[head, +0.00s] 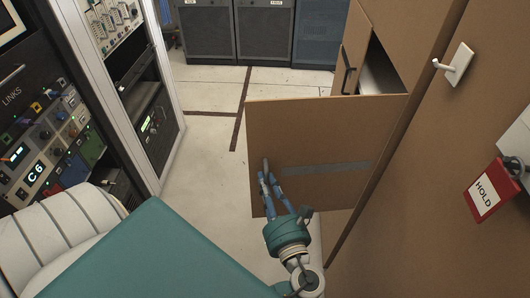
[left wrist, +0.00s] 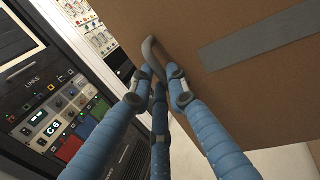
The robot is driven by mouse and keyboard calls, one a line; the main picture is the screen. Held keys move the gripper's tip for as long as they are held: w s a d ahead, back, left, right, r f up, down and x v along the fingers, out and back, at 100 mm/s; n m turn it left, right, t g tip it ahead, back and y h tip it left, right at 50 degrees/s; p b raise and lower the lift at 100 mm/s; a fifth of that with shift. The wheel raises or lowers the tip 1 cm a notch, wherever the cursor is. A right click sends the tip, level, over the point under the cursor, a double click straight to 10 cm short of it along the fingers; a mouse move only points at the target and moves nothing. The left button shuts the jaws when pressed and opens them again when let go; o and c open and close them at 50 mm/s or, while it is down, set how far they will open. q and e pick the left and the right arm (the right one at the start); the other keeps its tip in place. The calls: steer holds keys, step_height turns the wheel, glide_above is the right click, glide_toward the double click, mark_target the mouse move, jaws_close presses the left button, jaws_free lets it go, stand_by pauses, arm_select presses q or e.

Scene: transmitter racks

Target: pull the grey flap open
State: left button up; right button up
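The flap (head: 320,125) is a brown panel with a grey strip (head: 328,169) across it, not grey all over. It stands swung out from the brown cabinet on the right. In the left wrist view the flap (left wrist: 190,25) fills the upper right, with the grey strip (left wrist: 262,38) on it. A grey bent handle (left wrist: 151,50) sits near the flap's free edge. My left gripper (head: 266,174) is at this handle. In the left wrist view the blue fingers of this gripper (left wrist: 161,80) are closed around the handle. My right gripper is in neither view.
A second brown door (head: 356,42) with a black handle stands ajar above the flap. A white hook (head: 456,62) and a red HOLD tag (head: 486,190) are on the right. Equipment racks (head: 45,130) stand on the left. Floor (head: 205,155) between is clear.

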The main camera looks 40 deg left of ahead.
arm_select(q)
steer(key=o, duration=0.4)
steer(key=shift+w+d, duration=0.25)
steer(key=shift+d, duration=0.05)
steer(key=shift+w, duration=0.15)
